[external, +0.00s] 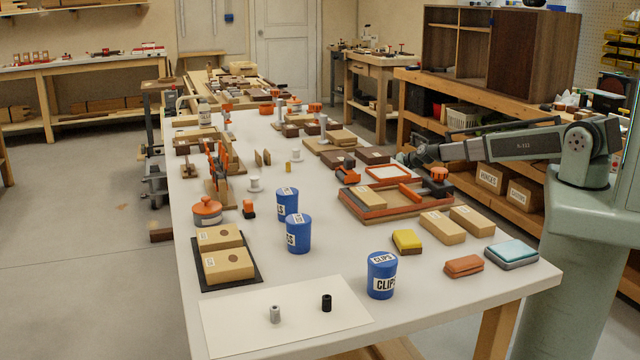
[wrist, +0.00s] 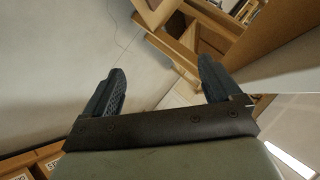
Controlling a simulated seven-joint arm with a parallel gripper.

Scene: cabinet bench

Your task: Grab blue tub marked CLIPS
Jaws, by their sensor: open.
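Several blue tubs marked CLIPS stand upright on the white bench. The nearest tub (external: 382,276) is by the front edge, right of a white sheet. A second tub (external: 298,234) stands further back and left, and a third tub (external: 287,205) is just behind it. My gripper (external: 409,158) is far from them, over the right edge of the bench towards the back. In the wrist view my gripper (wrist: 164,85) has its two dark fingers wide apart with nothing between them. No tub shows in the wrist view.
The white sheet (external: 284,318) holds two small cylinders. A yellow block (external: 407,241), a red-brown block (external: 464,266) and tan boxes (external: 443,227) lie right of the tubs. An orange-framed tray (external: 385,203) lies behind. A black mat (external: 258,270) with boxes is left. Bare bench surrounds the nearest tub.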

